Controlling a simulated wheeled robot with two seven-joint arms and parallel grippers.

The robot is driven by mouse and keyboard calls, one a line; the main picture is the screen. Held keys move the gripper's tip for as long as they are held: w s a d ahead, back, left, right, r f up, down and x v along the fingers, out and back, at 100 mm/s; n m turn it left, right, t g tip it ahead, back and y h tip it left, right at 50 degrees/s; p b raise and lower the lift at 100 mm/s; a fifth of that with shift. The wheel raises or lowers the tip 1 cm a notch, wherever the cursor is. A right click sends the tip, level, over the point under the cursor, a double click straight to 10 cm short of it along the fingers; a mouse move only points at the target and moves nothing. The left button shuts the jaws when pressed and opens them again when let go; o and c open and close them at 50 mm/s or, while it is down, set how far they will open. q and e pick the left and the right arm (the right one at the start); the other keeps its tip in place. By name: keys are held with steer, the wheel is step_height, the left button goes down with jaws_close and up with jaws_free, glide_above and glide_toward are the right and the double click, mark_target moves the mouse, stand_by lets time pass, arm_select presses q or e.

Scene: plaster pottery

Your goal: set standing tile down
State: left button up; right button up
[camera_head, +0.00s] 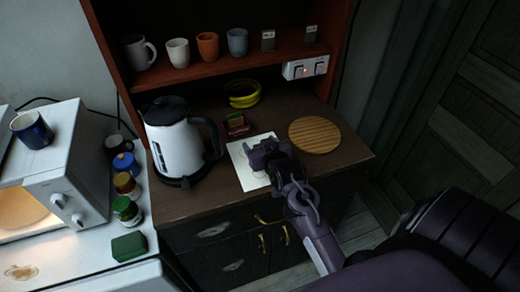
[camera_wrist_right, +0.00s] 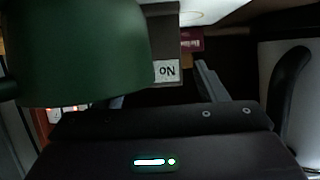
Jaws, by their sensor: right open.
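In the head view my right gripper (camera_head: 264,153) is low over a white sheet (camera_head: 240,172) on the dark cabinet top and covers part of it. In the right wrist view a grey block with a white label reading "No" (camera_wrist_right: 166,70) stands just beyond the open jaws; it may be the tile. One grey finger (camera_wrist_right: 208,80) shows to its right; the other is not clear. A large dark green round thing (camera_wrist_right: 80,50) fills the left of that view and hides part of the block. I cannot pick out the tile in the head view. My left gripper is not in view.
A white kettle (camera_head: 177,143) stands left of the sheet, and a round wooden board (camera_head: 315,135) lies to the right. Cups line the shelf (camera_head: 225,66) above.

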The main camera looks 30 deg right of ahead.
steer(key=shift+w+d+f, duration=0.15)
steer(key=shift+w, duration=0.5)
steer(key=shift+w+d+f, duration=0.1)
steer(key=shift+w+f, duration=0.1)
steer(key=shift+w, duration=0.05)
steer(key=shift+f, duration=0.1)
steer(key=c, duration=0.4)
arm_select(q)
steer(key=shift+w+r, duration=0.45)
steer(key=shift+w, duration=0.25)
arm_select(e)
steer(key=c, duration=0.7)
steer(key=shift+c, duration=0.2)
